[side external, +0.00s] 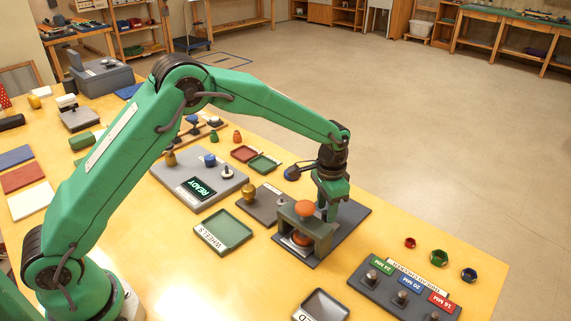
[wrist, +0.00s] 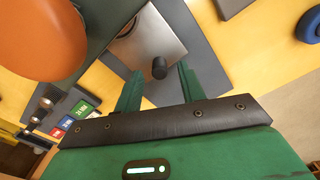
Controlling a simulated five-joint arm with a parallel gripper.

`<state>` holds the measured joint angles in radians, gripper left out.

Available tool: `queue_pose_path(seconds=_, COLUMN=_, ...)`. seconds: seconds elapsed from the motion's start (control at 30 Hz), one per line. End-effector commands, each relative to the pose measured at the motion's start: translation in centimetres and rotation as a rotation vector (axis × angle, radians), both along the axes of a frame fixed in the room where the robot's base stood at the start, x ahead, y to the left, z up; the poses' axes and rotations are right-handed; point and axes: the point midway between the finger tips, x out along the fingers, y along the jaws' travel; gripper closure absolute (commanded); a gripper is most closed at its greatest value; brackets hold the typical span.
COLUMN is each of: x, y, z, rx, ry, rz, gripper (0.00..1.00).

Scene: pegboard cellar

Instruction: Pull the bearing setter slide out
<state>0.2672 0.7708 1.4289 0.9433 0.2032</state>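The bearing setter (side external: 316,238) is a grey frame with an orange round knob (side external: 304,208) on top, standing on a dark base plate. In the wrist view the orange knob (wrist: 40,35) is large at upper left. The slide (wrist: 146,40) is a pale metal plate with a small black knob (wrist: 159,69) at its near end. My gripper (wrist: 160,72) is open, with one green finger on each side of the black knob and visible gaps. In the side view my gripper (side external: 327,208) is low behind the setter; the slide's knob is hidden there.
A green tray labelled WHEELS (side external: 224,232) and a grey plate with a brass knob (side external: 249,192) stand left of the setter. A thread check block (side external: 403,290) and several coloured nuts (side external: 438,257) are at right. Bare table lies between the setter and the nuts.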

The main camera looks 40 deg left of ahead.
Motion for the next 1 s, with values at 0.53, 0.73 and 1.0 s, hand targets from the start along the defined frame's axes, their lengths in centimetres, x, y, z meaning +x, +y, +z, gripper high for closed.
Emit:
queue_pose_path(seconds=0.53, x=0.0, y=0.0, z=-1.6, rx=0.0, ry=-0.001, rz=0.0, gripper=0.64)
queue_pose_path(seconds=0.73, x=0.0, y=0.0, z=-1.6, rx=0.0, ry=0.0, rz=0.0, gripper=1.0)
queue_pose_path(seconds=1.0, x=0.2, y=0.0, z=-1.6, rx=0.0, ry=-0.001, rz=0.001, gripper=1.0)
